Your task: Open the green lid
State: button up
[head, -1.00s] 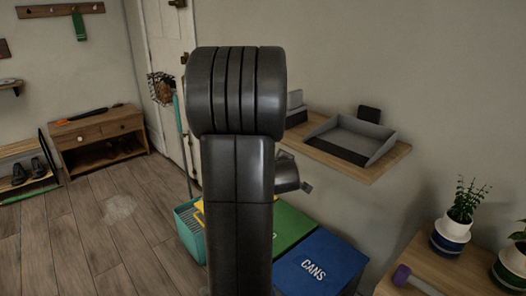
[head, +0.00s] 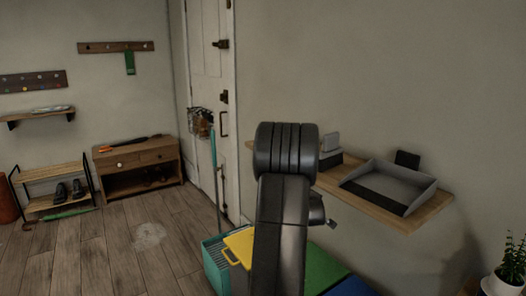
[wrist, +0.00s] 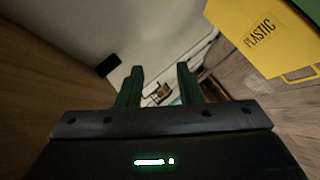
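The green lid (head: 318,266) is low in the head view, right of my arm, between a yellow lid (head: 241,243) and a blue lid (head: 350,287). My arm hides part of it, and it looks flat and closed. In the wrist view, only a green strip (wrist: 306,9) shows at the top right corner, beside the yellow lid marked PLASTIC (wrist: 262,38). My gripper (wrist: 160,78) is open, with its two fingers apart and nothing between them. It is not touching the green lid. My arm mostly hides the gripper in the head view.
A wall shelf (head: 408,222) with a grey tray (head: 388,187) juts out above and behind the bins. A teal bin (head: 216,266) stands left of the yellow lid. A potted plant (head: 505,280) is at the right edge. The wooden floor (head: 110,250) at left is clear.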

jog(key=shift+w+f, duration=0.2)
jog(key=shift+w, duration=0.05)
